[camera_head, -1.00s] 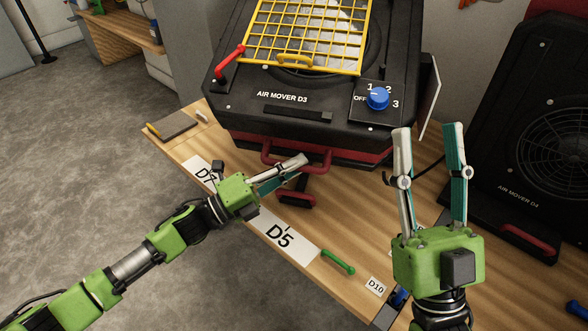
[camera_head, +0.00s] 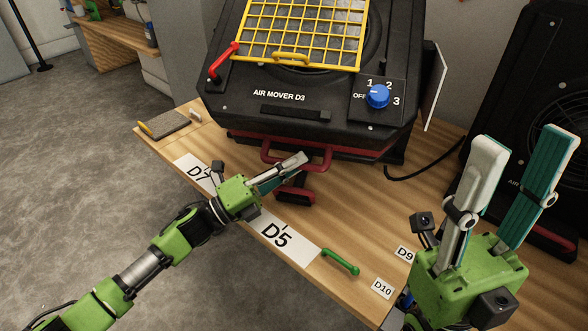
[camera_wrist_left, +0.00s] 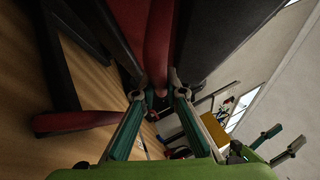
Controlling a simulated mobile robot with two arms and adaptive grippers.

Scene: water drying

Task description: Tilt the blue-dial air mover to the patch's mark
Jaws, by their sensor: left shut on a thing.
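The blue-dial air mover D3 (camera_head: 240,110) is a black box with a yellow grille (camera_head: 300,35) on top and red trim at its base. Its blue dial (camera_head: 377,96) sits among the marks OFF, 1, 2 and 3. A red bar handle (camera_head: 325,155) sticks out from its lower front. My left gripper (camera_head: 292,166) is shut on that handle; the red bar (camera_wrist_left: 157,45) lies between its fingers in the left wrist view. My right gripper (camera_head: 528,150) is open and empty at the right. I cannot tell how far the mover is tilted.
Labels D7 (camera_head: 195,168), D5 (camera_head: 278,237), D9 (camera_head: 404,253) and D10 (camera_head: 383,289) lie on the wooden table (camera_head: 365,215). A green handle (camera_head: 340,262) is near the front edge. A black air mover (camera_head: 525,90) stands at the right. A grey block (camera_head: 168,125) lies at the left.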

